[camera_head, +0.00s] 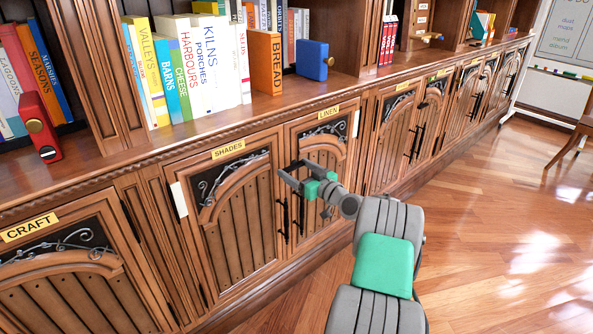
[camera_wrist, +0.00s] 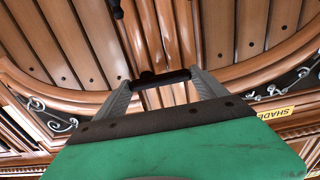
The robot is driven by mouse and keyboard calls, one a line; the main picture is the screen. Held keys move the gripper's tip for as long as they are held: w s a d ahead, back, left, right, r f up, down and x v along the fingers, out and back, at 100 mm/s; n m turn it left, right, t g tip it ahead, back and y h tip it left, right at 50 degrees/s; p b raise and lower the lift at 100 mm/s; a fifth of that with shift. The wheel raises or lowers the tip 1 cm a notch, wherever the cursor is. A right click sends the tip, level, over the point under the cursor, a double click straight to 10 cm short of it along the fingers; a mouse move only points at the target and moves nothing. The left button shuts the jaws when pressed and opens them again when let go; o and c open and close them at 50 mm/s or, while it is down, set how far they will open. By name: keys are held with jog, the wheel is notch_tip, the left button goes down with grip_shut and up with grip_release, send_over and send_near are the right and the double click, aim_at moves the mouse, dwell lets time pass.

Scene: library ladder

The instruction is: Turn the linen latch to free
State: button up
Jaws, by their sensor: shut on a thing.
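The linen door (camera_head: 326,150) is wooden, with a yellow LINEN label (camera_head: 328,114) above it, and it is shut. My gripper (camera_head: 289,172) is at the upper part of the seam between the SHADES and LINEN doors. In the wrist view, my gripper's two grey fingers (camera_wrist: 160,80) are at the ends of a short dark bar, the linen latch (camera_wrist: 163,76), which lies crosswise between them. A dark round knob shows at its middle. In the head view my gripper hides the latch.
Black vertical pull handles (camera_head: 285,220) hang on the doors below my gripper. The SHADES door (camera_head: 236,220) is to the left and shut. Books, a blue block (camera_head: 315,60) and a red block (camera_head: 39,127) stand on the shelf above.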

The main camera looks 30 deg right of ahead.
aim_at(294, 157)
jog(key=c, duration=0.6)
jog(key=shift+r, duration=0.1)
jog(key=m, duration=0.2)
jog(key=m+p, duration=0.1)
jog(key=shift+d+r+m, duration=0.1)
jog(key=shift+r+m, duration=0.25)
jog(key=shift+m, duration=0.05)
jog(key=m+p, duration=0.2)
jog(key=m, duration=0.1)
jog(key=shift+d+r+m, duration=0.2)
jog(key=shift+r+m, duration=0.1)
jog(key=m, duration=0.1)
jog(key=m+p, duration=0.1)
jog(key=m, duration=0.1)
jog(key=m+p, duration=0.1)
jog(key=m, duration=0.1)
jog(key=shift+w+d+r, duration=0.1)
jog(key=shift+d+r, duration=0.2)
jog(key=shift+d, duration=0.1)
jog(key=shift+d+m+p, duration=0.25)
jog(key=shift+m+p, duration=0.4)
jog(key=shift+m, duration=0.75)
jog(key=shift+d+m+p, duration=0.2)
jog(key=shift+m+p, duration=0.4)
jog(key=shift+m, duration=0.8)
